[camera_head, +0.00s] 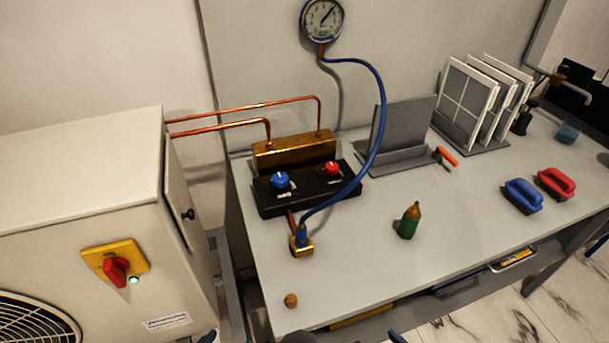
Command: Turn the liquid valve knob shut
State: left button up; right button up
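Two knobs sit on the black valve block (310,190) at the back left of the bench: a blue knob (280,180) on the left and a red knob (332,168) on the right. Each has a pale mark on top. I cannot tell from labels which one is the liquid valve. A blue hose (381,105) runs from a round gauge (322,20) down to a brass fitting (301,245) in front of the block. Small dark tips at the bottom edge seem to be my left gripper (208,337) and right gripper (397,338), well apart from the knobs.
A beige unit (80,185) with a red switch (116,271) stands left. On the bench (350,270) are a small brass cap (291,300), a green bottle (409,222), blue (523,195) and red (557,183) handled pieces, and a panel rack (470,130). The front middle is mostly clear.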

aim_at(332, 169)
jog(key=k+u, duration=0.4)
jog(key=k+j+u, duration=0.1)
jog(key=u, duration=0.3)
jog(key=k+j+u, duration=0.25)
jog(key=u, duration=0.15)
jog(key=k, duration=0.1)
